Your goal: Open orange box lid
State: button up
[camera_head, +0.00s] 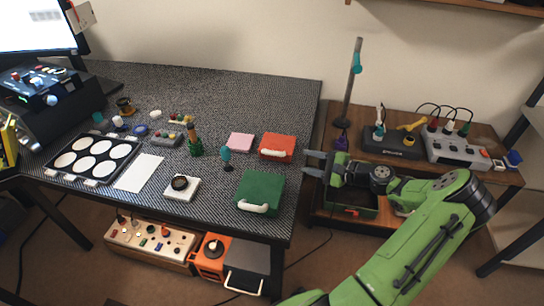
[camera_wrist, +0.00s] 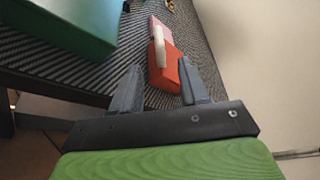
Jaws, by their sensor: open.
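The orange box (camera_head: 278,146) sits near the right edge of the dark patterned table, with a white handle on its front side. Its lid looks shut. In the wrist view the orange box (camera_wrist: 166,70) lies ahead, beyond and roughly between my fingertips, with its white handle (camera_wrist: 160,46) facing left. My gripper (camera_head: 306,163) is open and empty, just right of the box at the table's edge and not touching it. Both fingers of my gripper (camera_wrist: 162,80) show in the wrist view.
A green box (camera_head: 261,190) with a white handle stands in front of the orange box; it fills the upper left of the wrist view (camera_wrist: 75,22). A pink block (camera_head: 240,142) and a teal-handled tool (camera_head: 226,157) are to the left. A wooden side bench (camera_head: 480,172) with devices stands right.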

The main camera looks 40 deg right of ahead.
aim_at(278, 154)
jog(key=b+x, duration=0.3)
jog(key=x, duration=1.1)
jog(key=shift+f+b, duration=0.15)
jog(key=shift+b, duration=0.15)
grip_shut()
